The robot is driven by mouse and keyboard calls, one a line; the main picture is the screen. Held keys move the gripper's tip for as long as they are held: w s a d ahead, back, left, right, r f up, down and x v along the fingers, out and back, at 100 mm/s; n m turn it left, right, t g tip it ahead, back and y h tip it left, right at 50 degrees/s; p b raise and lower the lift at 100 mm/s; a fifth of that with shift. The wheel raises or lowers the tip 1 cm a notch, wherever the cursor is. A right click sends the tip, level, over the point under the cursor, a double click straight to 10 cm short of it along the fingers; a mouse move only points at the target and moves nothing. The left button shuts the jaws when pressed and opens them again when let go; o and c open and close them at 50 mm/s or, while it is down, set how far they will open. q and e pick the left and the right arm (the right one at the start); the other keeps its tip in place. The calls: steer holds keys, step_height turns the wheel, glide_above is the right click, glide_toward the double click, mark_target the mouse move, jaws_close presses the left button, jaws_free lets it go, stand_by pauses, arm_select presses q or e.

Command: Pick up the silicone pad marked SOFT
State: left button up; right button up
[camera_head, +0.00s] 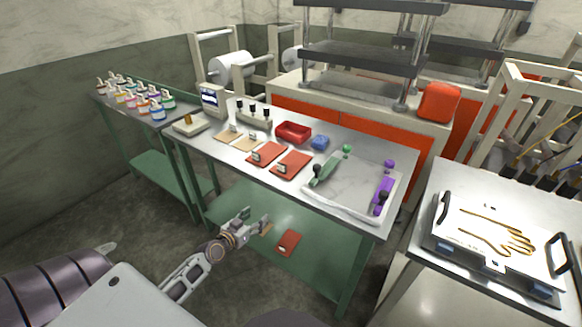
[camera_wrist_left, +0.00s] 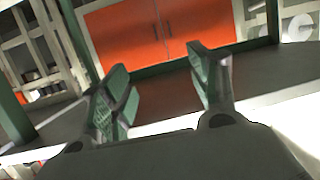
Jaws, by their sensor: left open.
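Two orange-red pads lie side by side on the steel table (camera_head: 228,162), the left pad (camera_head: 268,152) and the right pad (camera_head: 293,166). Each has a small pale tag, but the lettering is too small to read, so I cannot tell which is marked SOFT. Two beige pads (camera_head: 229,135) lie to their left, also tagged. My left gripper (camera_head: 258,221) is open and empty, in front of the table and below its top, apart from the pads. Its open fingers also show in the left wrist view (camera_wrist_left: 158,85), with nothing between them. My right gripper is not in view.
A white tray (camera_head: 338,207) with green and purple handled tools stands right of the pads. A red bin (camera_head: 293,131) and a blue item (camera_head: 320,143) are behind. A red item (camera_head: 288,242) lies on the green lower shelf. The table's front edge is near my left gripper.

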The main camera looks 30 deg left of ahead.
arm_select(q)
step_height(320, 180, up, 16)
steer(key=w+d+m+t+h+b, duration=0.1)
steer(key=d+t, duration=0.1)
steer(key=t, duration=0.1)
steer(key=shift+w+d+r+h, duration=0.25)
steer(key=shift+w+d+h, duration=0.05)
steer(key=shift+w+d, duration=0.05)
